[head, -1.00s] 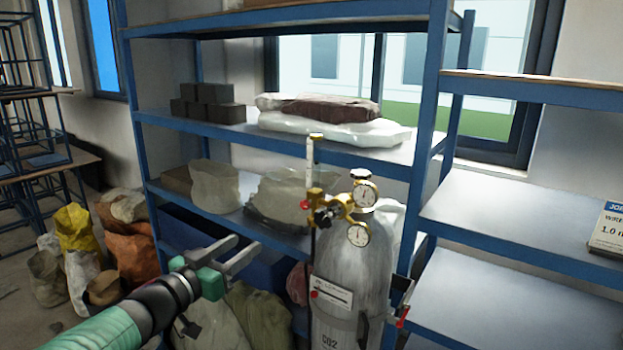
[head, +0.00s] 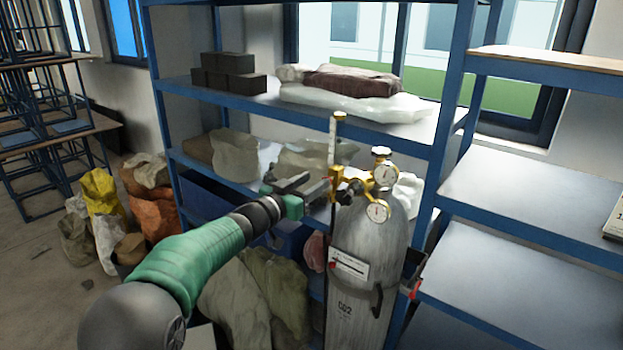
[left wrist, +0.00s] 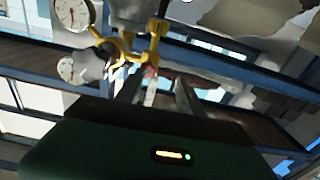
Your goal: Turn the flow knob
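A grey CO2 cylinder (head: 365,265) stands upright in front of the shelf. A brass regulator (head: 358,187) with two round gauges (head: 385,175) sits on its top. A clear flow tube (head: 333,145) with a yellow cap rises at the regulator's left. A small red part, likely the flow knob, shows by the brass fitting in the left wrist view (left wrist: 150,72). My left gripper (head: 318,188) reaches the tube's base from the left. Its two fingers (left wrist: 158,92) are apart, with the red part at or just beyond their tips; contact cannot be told. My right gripper is not in view.
A blue shelf rack (head: 300,110) stands close behind the cylinder, holding dark blocks (head: 228,75) and bags (head: 355,90). Several sacks (head: 150,215) lie on the floor at the left.

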